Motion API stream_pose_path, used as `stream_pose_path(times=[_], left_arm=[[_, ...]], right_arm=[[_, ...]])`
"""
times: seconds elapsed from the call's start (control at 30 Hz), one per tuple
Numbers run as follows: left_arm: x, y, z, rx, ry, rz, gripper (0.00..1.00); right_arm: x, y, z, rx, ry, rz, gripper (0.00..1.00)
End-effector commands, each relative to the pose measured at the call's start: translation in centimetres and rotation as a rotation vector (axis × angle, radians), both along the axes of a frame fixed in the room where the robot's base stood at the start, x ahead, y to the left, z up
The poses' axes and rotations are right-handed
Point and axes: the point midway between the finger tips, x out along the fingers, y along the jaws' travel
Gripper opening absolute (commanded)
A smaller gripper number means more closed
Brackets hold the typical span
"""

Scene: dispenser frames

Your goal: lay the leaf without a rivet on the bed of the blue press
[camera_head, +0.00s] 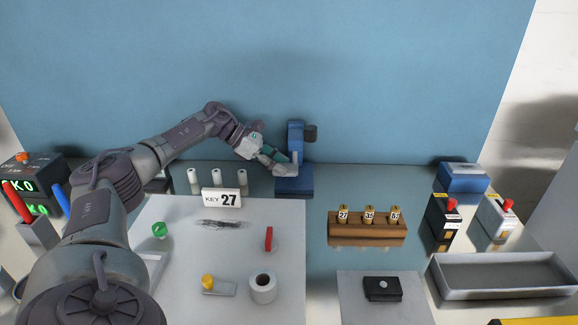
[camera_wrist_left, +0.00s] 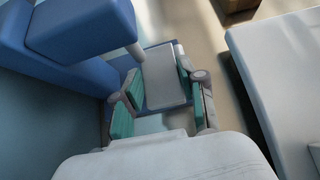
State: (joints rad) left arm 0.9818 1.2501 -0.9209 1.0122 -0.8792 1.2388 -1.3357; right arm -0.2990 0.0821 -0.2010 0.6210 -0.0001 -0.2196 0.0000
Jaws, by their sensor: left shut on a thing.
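The blue press (camera_head: 295,140) stands at the back of the table, against the blue wall. My left gripper (camera_head: 277,162) reaches its bed from the left. In the left wrist view my left gripper (camera_wrist_left: 158,72) has its teal-padded fingers on either side of a flat pale grey leaf (camera_wrist_left: 166,84) and is shut on it. No rivet shows on the visible face of this leaf. The leaf is over the blue bed (camera_wrist_left: 152,46), under the press head; whether it touches the bed I cannot tell. My right gripper is not in view.
A pale work mat (camera_head: 180,255) holds a green ring, a red piece, a white roll (camera_head: 263,288) and a yellow-knobbed plate (camera_head: 218,287). A wooden tag block (camera_head: 367,228) and grey tray (camera_head: 500,290) are at right.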

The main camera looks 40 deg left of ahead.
Motion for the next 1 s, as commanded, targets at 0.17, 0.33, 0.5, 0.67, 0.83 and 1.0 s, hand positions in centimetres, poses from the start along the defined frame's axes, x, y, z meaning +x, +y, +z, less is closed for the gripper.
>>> stream_pose_path(times=[0.17,0.33,0.5,0.67,0.83,1.0], left_arm=[[2.2,-1.2,0.1,-0.001,-0.002,0.001,0.0],[2.5,-1.4,-0.7,0.0,0.003,0.003,0.0],[2.4,-1.4,-3.0,-0.002,0.004,0.002,0.0],[2.4,-1.3,-3.6,0.0,-0.001,0.002,0.0],[2.4,-1.3,-3.7,0.0,0.0,0.001,0.44],[2.4,-1.3,-3.6,0.0,0.0,0.001,0.66]], right_arm=[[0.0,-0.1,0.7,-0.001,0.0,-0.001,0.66],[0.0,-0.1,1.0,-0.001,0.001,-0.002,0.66],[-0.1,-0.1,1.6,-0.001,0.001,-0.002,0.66],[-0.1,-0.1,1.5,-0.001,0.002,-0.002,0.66],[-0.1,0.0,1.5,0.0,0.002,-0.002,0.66],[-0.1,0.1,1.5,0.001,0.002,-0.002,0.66]])
